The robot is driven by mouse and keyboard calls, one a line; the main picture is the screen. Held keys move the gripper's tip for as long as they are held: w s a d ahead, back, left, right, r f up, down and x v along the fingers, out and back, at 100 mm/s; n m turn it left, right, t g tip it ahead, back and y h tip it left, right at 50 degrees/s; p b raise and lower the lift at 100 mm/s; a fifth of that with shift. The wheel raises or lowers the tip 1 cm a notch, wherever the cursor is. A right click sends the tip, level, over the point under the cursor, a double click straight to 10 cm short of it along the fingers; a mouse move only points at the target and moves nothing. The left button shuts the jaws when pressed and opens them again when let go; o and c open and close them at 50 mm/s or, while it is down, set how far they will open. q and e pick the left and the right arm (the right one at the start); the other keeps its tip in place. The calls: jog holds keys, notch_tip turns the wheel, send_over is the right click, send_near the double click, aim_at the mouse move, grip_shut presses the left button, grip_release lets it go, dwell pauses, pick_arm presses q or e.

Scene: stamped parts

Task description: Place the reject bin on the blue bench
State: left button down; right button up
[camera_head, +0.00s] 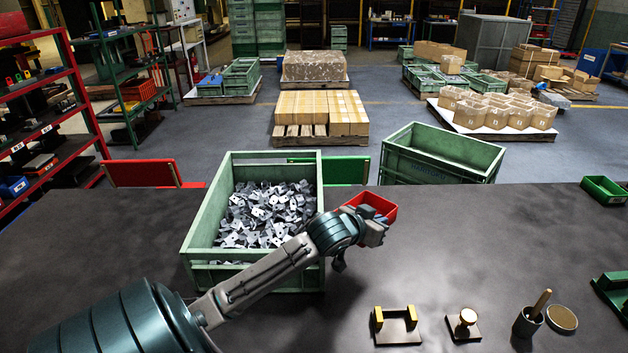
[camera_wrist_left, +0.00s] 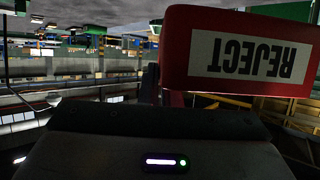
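The reject bin (camera_head: 378,203) is a small red open bin near the table's far edge in the head view, slightly tilted. In the left wrist view it fills the upper right, its white REJECT label (camera_wrist_left: 255,60) upside down. My left gripper (camera_head: 373,229) is at the near side of the bin and appears shut on it; its fingertips are mostly hidden. The bin seems held above the table. I cannot pick out a blue bench with certainty; a blue-framed table (camera_head: 390,42) stands at the far back. My right gripper is not in view.
A green crate (camera_head: 201,212) of grey stamped parts stands left of the bin. The dark table (camera_head: 480,230) is clear at mid-right, with small tools along its near edge. Behind it are an empty green crate (camera_head: 440,158), a red panel (camera_head: 145,173) and pallets of boxes (camera_head: 320,128).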

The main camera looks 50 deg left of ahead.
pick_arm(q)
jog(key=shift+w+f, duration=0.1)
jog(key=shift+w, duration=0.35)
jog(key=shift+s+f, duration=0.25)
jog(key=shift+s, duration=0.05)
jog(key=f, duration=0.1)
jog(key=s+f, duration=0.1)
jog(key=f, duration=0.1)
jog(key=shift+s+d+f+p, duration=0.1)
jog(key=shift+s+f+p, duration=0.05)
jog(key=shift+s+p, duration=0.2)
jog(key=f, duration=0.6)
jog(key=f+p, duration=0.1)
jog(key=f, duration=0.2)
jog(key=shift+w+f, duration=0.1)
jog(key=shift+w, duration=0.3)
notch_tip(320, 180, down, 4)
jog(key=shift+w+r+p, duration=0.1)
jog(key=shift+r+p, duration=0.05)
jog(key=shift+p, duration=0.15)
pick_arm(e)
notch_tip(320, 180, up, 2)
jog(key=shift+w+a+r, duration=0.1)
